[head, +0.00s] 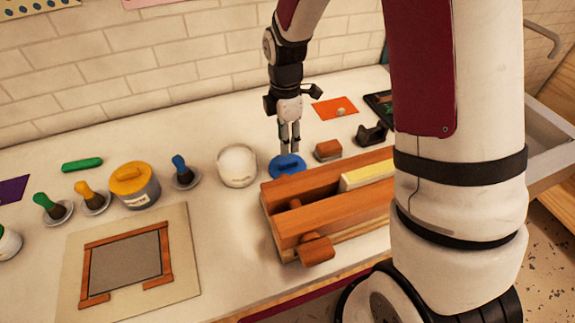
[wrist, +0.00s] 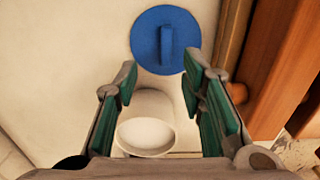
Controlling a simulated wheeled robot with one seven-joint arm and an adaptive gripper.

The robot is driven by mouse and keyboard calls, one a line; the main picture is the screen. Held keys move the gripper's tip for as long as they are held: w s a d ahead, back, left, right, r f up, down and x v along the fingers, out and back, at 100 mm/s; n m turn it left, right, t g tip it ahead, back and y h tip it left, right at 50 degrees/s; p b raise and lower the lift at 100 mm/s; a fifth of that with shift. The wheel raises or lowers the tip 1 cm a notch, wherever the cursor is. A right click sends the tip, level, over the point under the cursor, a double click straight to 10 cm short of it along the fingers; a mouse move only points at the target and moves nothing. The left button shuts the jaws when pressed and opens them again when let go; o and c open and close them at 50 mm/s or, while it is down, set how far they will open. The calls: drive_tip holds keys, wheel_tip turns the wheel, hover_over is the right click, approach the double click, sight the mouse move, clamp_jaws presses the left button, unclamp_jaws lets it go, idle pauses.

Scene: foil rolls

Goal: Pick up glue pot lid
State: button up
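The blue round lid (head: 287,167) lies flat on the white counter, just left of the wooden clamp-like block. In the wrist view the lid (wrist: 147,40) is at the top centre, with its raised bar handle (wrist: 166,45) running up and down. My gripper (head: 290,150) points down at the lid in the head view. In the wrist view its green-padded fingers are spread apart and empty, and the right fingertip overlaps the lid's lower right edge. The lid's handle is above the finger gap there. An open white pot (head: 237,165) stands left of the lid; it also shows in the wrist view (wrist: 146,135).
The wooden block (head: 290,228) stands close to the lid's right. A small brown block (head: 328,150) is behind it. A blue-handled tool (head: 184,172) and a yellow-lidded pot (head: 135,185) stand further left. A framed board (head: 185,270) lies at the front left.

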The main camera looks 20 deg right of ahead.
sight(287, 162)
drive_tip(key=shift+f, duration=0.85)
drive_tip(key=f, duration=0.2)
drive_tip(key=s+f+p, duration=0.1)
drive_tip(key=f, duration=0.1)
drive_tip(key=shift+f, duration=0.7)
drive_tip(key=shift+w, duration=0.1)
clamp_jaws()
